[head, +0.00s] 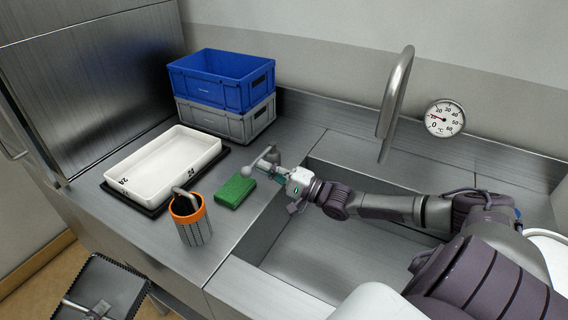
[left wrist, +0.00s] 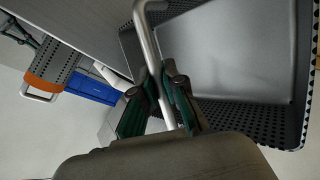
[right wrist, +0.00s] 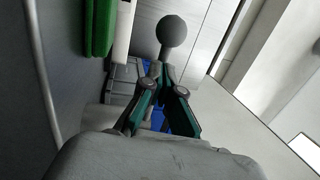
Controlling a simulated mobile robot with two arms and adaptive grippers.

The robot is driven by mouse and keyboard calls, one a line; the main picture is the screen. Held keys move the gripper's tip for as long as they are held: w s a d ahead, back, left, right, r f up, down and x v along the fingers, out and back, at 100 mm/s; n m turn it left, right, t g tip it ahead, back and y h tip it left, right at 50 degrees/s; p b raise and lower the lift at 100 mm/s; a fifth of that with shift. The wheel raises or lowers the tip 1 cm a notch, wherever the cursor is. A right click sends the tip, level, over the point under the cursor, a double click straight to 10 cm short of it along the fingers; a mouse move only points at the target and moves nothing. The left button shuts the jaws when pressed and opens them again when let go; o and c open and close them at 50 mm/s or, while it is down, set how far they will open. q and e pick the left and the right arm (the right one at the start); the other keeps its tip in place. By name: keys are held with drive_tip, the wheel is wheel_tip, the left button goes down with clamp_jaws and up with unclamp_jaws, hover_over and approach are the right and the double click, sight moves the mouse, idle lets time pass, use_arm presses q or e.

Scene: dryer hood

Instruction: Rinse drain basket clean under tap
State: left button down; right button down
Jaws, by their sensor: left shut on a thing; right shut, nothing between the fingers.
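A dark perforated basket (head: 105,285) shows at the lower left of the head view, partly cut off. In the left wrist view the basket (left wrist: 250,122) fills the upper right, and my left gripper (left wrist: 162,88) is shut on its metal rod handle (left wrist: 147,40). My right gripper (head: 273,168) is shut and empty at the sink's left rim. A grey ball-ended lever (head: 261,160) is right by its fingertips; the ball (right wrist: 172,31) shows just beyond them in the right wrist view. Contact is unclear. The curved tap (head: 398,95) stands over the sink (head: 330,262); no water shows.
An orange-rimmed slotted container (head: 195,230) and a green sponge (head: 235,191) stand left of the sink. A white tray (head: 160,168) lies behind them. A blue crate (head: 220,82) sits on a grey crate (head: 225,120). A dial thermometer (head: 445,118) is on the wall.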

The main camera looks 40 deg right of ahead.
drive_tip(key=shift+s, duration=0.1)
idle(0.3)
drive_tip(key=v, duration=1.2)
